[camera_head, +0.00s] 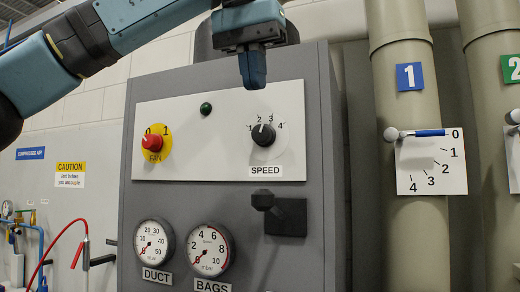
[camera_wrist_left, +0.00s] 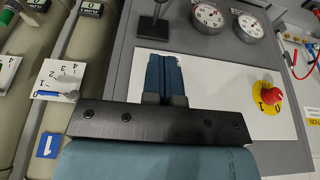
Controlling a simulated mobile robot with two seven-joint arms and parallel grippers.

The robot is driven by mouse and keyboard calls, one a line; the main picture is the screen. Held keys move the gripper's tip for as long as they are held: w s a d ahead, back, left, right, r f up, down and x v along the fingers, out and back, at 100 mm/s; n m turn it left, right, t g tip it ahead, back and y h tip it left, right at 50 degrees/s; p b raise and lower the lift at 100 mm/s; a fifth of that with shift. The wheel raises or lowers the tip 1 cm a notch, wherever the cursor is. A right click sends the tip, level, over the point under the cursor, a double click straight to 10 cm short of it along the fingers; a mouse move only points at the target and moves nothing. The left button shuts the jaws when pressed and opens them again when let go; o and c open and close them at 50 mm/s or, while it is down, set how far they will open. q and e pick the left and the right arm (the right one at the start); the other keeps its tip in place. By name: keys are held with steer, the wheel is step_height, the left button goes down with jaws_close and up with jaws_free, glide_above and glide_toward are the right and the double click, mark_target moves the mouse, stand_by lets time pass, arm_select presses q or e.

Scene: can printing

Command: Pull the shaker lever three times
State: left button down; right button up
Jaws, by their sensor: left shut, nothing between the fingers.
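My right gripper is out of view.
The white panel (camera_head: 190,120) carries a red fan switch (camera_head: 154,142), a speed dial (camera_head: 263,135) and a green lamp (camera_head: 206,108). Two gauges sit below it, DUCT (camera_head: 153,240) and BAGS (camera_head: 210,250). Pipes with a damper handle (camera_head: 416,133) stand at the right.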

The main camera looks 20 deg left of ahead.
arm_select(q)
steer(key=x, duration=1.2)
steer(key=shift+s+a+f, duration=0.1)
steer(key=shift+s+f, duration=0.15)
steer(key=shift+f, duration=0.75)
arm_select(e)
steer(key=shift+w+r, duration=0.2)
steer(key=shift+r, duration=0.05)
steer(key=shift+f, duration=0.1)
